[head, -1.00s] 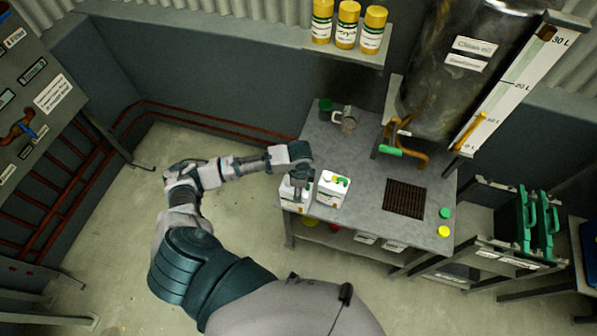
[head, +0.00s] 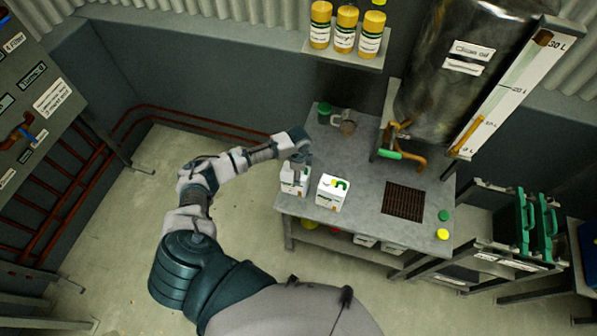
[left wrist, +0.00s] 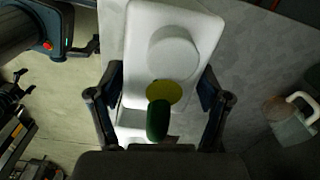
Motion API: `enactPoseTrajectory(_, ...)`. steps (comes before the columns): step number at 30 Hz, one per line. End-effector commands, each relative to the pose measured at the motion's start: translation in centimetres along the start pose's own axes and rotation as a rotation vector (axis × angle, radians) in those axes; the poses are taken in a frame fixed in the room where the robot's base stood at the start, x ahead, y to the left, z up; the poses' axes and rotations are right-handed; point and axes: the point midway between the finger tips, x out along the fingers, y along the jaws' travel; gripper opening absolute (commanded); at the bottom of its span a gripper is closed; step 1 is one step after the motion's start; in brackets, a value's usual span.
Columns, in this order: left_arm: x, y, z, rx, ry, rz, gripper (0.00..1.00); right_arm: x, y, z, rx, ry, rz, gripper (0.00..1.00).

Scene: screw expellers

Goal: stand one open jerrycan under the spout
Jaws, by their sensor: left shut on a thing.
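My left gripper (head: 296,168) is shut on a white jerrycan (head: 292,184) at the left end of the bench. In the left wrist view its fingers (left wrist: 160,105) flank the white jerrycan (left wrist: 150,25), with a round white part, a yellow disc and a green bar between them. A second white jerrycan (head: 330,197), with green and yellow on top, stands just right of it. The spout (head: 418,160) with a green handle (head: 390,154) hangs below the tank, above and behind a dark grate (head: 403,200). My right gripper is out of view.
A mug (head: 347,126) and a green-topped container (head: 324,109) stand at the back left of the grey bench (head: 365,165). Green (head: 445,215) and yellow (head: 443,234) caps lie at its right end. The bench between the second jerrycan and the grate is clear.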

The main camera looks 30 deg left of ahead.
Motion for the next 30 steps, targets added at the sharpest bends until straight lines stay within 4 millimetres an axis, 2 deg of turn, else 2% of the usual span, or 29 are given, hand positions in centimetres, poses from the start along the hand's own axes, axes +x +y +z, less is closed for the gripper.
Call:
enactPoseTrajectory(2, -0.1, -0.1, 0.0, 0.0, 0.001, -0.001, 0.07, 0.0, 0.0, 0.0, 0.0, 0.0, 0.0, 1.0)
enactPoseTrajectory(3, 0.1, 0.0, 0.0, 0.0, 0.0, 0.0, 0.79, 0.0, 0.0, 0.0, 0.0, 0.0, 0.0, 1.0)
enactPoseTrajectory(6, 0.0, 0.0, 0.0, 0.0, 0.0, 0.0, 1.0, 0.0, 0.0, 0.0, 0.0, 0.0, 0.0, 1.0)
enactPoseTrajectory(15, 0.0, 0.0, 0.0, 0.0, 0.0, 0.001, 1.0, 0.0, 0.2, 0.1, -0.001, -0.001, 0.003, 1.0)
enactPoseTrajectory(19, -0.8, -0.1, 0.0, 0.0, 0.001, 0.0, 1.0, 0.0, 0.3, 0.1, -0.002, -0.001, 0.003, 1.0)
enactPoseTrajectory(23, -3.0, -0.1, 0.0, 0.001, 0.002, -0.003, 1.0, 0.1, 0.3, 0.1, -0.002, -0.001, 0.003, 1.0)
enactPoseTrajectory(30, -8.4, -0.1, 0.0, 0.0, 0.003, -0.003, 1.0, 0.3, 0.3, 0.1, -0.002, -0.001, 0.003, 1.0)
